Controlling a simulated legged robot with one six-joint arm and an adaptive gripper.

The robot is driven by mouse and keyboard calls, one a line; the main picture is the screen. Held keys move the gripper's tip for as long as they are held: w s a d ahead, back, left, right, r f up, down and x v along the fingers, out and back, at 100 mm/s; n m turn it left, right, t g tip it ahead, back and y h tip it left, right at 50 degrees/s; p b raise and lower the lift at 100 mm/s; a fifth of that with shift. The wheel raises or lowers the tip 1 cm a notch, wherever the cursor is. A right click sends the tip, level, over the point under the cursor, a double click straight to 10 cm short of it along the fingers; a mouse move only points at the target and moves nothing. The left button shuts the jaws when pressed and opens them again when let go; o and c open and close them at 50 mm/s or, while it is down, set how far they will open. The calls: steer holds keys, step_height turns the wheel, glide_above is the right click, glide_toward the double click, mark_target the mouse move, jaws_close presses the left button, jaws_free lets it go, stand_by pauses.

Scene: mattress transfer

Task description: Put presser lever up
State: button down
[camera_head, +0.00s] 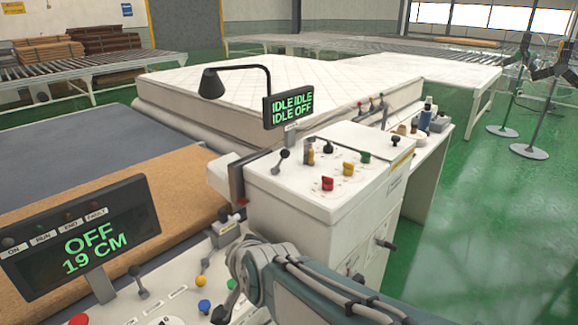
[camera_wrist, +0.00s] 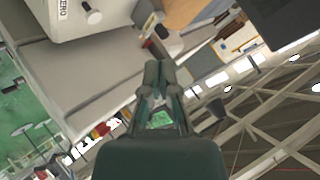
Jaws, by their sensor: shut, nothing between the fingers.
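Several levers show in the head view, and I cannot tell by label which is the presser lever. A black-knobbed lever (camera_head: 282,158) stands up, slightly tilted, on the left edge of the white machine box (camera_head: 315,205). Another black-knobbed lever (camera_head: 138,280) leans on the front control panel (camera_head: 190,275). A grey-knobbed lever (camera_head: 205,262) stands behind it on that panel. My gripper (camera_wrist: 160,70) is shut and empty in the wrist view, apart from the white casing there.
A display (camera_head: 85,240) reads OFF, 19 CM; another (camera_head: 288,104) reads IDLE and OFF. A black lamp (camera_head: 212,83) overhangs the white mattress (camera_head: 230,85). The wrist view shows a white casing with a ZERO label (camera_wrist: 63,10) and knob (camera_wrist: 91,13). Green floor at right is mostly clear.

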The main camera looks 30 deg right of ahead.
mark_target(281, 159)
steer(key=w+d+m+t+h, duration=0.45)
steer(key=w+d+m, duration=0.3)
steer(key=m, duration=0.25)
steer(key=s+d+m+h, duration=0.2)
steer(key=d+m+h, duration=0.7)
steer(key=m, duration=0.2)
steer(key=shift+r+m, duration=0.15)
steer(key=shift+m, duration=0.25)
steer(key=shift+d, duration=0.1)
steer(key=x, duration=0.9)
steer(key=shift+w+d+r, duration=0.1)
steer(key=shift+w+d, duration=0.05)
steer(key=shift+d, duration=0.05)
steer(key=w, duration=0.1)
steer(key=w+r, duration=0.1)
steer(key=w, duration=0.1)
steer(key=shift+w+r, duration=0.1)
steer(key=shift+r, duration=0.1)
steer(key=shift+w+r, duration=0.2)
steer(key=shift+w, duration=0.2)
